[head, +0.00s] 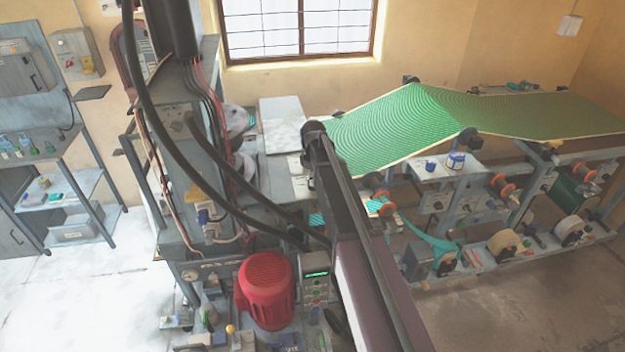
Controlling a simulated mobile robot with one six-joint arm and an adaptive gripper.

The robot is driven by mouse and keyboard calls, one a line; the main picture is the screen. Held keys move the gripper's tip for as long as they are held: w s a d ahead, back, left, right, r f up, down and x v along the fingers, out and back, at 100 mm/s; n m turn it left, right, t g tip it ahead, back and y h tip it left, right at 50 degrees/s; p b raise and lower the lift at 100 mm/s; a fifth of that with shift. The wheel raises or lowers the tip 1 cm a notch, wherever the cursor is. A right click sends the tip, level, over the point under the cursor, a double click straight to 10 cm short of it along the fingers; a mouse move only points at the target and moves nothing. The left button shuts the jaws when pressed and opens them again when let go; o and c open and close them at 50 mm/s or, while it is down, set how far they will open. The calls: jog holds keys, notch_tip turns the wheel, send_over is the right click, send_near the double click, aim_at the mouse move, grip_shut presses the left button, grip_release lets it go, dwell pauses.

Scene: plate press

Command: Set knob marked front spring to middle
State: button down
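I cannot pick out the knob marked front spring, and no label is legible at this size. Several small knobs and fittings show on the roller frame (505,215) at the right, too small to tell their settings. Small controls also show on the grey control box (315,283) beside the red motor. I cannot make out my gripper or its fingers. A long dark arm link crosses the lower middle and hides part of the machine behind it.
A red motor (266,285) stands at the machine's front. A green patterned web (410,120) runs over the rollers to the right. A blue jar (455,161) stands on a ledge. A shelf unit (62,195) is at the left, with clear floor (105,285) before it.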

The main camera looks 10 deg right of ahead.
jog(key=shift+m, duration=0.4)
jog(key=m, duration=1.1)
dwell(0.4)
dwell(0.4)
jog(key=c, duration=0.7)
grip_release()
jog(key=shift+o, duration=0.2)
